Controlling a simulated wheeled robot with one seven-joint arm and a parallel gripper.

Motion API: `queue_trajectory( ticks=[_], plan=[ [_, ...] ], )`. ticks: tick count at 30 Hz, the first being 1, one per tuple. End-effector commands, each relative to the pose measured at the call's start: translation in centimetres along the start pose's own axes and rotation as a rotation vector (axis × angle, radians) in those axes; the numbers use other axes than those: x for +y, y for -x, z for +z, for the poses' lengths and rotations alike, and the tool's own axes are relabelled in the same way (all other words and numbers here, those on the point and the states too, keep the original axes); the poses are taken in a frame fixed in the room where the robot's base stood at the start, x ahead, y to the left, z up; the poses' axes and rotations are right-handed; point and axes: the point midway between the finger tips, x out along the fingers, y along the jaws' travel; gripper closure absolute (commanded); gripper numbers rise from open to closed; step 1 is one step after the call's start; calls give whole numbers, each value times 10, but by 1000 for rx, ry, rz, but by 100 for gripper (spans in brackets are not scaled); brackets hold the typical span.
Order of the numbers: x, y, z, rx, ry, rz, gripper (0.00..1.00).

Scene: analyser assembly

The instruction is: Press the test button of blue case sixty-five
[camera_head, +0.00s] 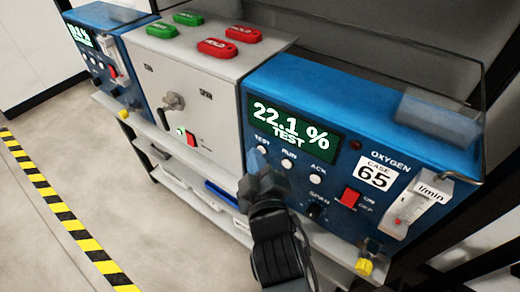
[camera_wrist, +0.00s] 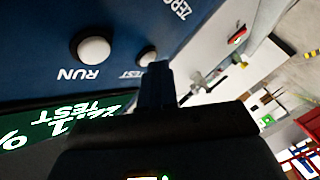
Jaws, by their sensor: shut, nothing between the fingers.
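The blue case sixty-five (camera_head: 420,150) stands at the right of the shelf, with a white "CASE 65" label (camera_head: 375,176). Its green display (camera_head: 291,125) reads "22.1 %" with "TEST" below. My gripper (camera_head: 257,162) is shut and empty, its tip at the left of the button row. In the wrist view, the shut fingers (camera_wrist: 157,75) reach the white test button (camera_wrist: 146,57) and partly cover it. I cannot tell whether they touch or press it. The run button (camera_wrist: 93,49) is clear beside it. The ACK button (camera_head: 315,179) is further right.
A red switch (camera_head: 349,196), a black span knob (camera_head: 313,211) and a flow meter (camera_head: 411,207) are on the same front. A pale box (camera_head: 205,75) with red and green tags stands to the left, then another blue case (camera_head: 110,20). Floor is free at left.

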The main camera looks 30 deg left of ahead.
Motion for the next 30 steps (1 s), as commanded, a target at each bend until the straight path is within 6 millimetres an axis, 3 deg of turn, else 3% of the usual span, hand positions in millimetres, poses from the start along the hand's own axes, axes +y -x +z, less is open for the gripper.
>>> queue_trajectory(
  ticks=[21,30],
  plan=[
    [-9,12,-8,0,-1,0,100],
    [-23,30,-20,1,0,0,100]
  ],
)
